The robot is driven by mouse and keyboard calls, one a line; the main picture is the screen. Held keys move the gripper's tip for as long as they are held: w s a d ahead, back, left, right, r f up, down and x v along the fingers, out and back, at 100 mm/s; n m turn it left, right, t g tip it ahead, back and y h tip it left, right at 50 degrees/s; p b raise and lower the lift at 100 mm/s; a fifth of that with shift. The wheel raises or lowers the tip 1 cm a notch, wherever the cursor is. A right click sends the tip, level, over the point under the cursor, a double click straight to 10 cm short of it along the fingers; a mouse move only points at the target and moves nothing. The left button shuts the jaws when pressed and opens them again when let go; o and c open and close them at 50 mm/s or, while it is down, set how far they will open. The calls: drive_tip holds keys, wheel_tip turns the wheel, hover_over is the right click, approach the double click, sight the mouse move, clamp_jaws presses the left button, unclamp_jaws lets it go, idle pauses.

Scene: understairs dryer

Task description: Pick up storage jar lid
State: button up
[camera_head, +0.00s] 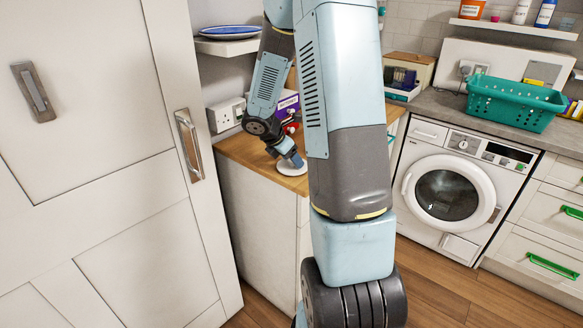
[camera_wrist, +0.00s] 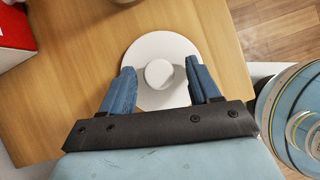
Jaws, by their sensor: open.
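The storage jar lid (camera_wrist: 158,49) is a white disc with a round knob in its middle, lying on the wooden counter. In the wrist view my gripper (camera_wrist: 158,80) is open over it, one blue finger on each side of the knob. I cannot tell how high the fingers are above the lid. In the head view the lid (camera_head: 291,168) shows partly under my gripper (camera_head: 293,160) near the counter's front edge.
The wooden counter (camera_head: 240,148) has purple and red items at its back. A red and white box (camera_wrist: 14,38) stands at the upper left in the wrist view. A blue plate (camera_head: 230,30) lies on a shelf. A washing machine (camera_head: 455,190) and teal basket (camera_head: 515,105) are at right.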

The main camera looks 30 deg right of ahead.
drive_tip(key=shift+c, duration=0.3)
drive_tip(key=c, duration=1)
drive_tip(key=shift+r, duration=0.1)
